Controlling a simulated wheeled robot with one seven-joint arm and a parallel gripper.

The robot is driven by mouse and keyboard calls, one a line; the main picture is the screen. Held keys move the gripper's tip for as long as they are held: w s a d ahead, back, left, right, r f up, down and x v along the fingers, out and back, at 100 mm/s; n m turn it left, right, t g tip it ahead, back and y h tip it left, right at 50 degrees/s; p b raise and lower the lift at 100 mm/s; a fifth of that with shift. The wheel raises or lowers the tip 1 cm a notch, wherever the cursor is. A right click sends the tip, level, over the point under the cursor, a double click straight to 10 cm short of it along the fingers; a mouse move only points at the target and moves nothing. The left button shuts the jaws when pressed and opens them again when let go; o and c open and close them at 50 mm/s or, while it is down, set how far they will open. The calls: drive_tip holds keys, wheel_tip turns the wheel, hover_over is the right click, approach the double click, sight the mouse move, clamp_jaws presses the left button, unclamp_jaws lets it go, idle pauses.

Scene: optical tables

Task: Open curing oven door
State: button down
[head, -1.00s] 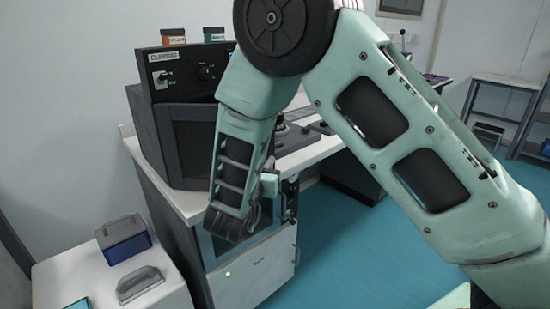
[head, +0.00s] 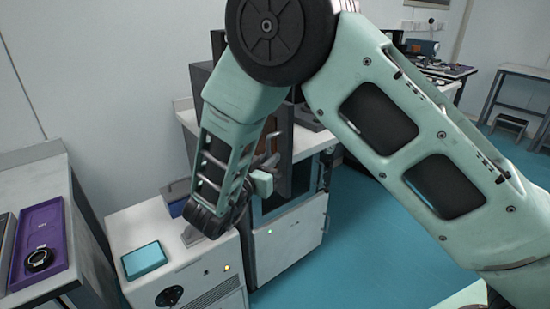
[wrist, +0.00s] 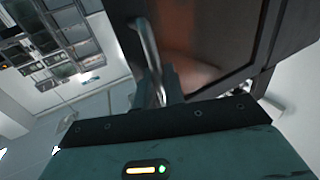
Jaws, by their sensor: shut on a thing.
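The curing oven (head: 200,80) is a dark box on the white bench, mostly hidden behind my arm in the head view. Its door (head: 302,150), a dark panel with a brownish window, stands swung out from the oven past the bench edge. In the wrist view the door (wrist: 210,40) fills the upper middle, with its silver bar handle (wrist: 148,50) running upright along its left side. My gripper (wrist: 165,88) is shut on the handle.
A white cabinet with a teal pad (head: 144,259) stands in front at left. A purple tray (head: 40,240) lies on a bench at far left. The blue floor (head: 365,235) is clear to the right.

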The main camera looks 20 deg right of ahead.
drive_tip(key=shift+a+r, duration=0.1)
drive_tip(key=shift+a, duration=0.8)
drive_tip(key=c, duration=1.6)
unclamp_jaws()
drive_tip(key=shift+c, duration=0.2)
drive_tip(key=b+v, duration=0.2)
drive_tip(key=v, duration=1.5)
drive_tip(key=shift+s, duration=0.2)
drive_tip(key=shift+a, duration=0.15)
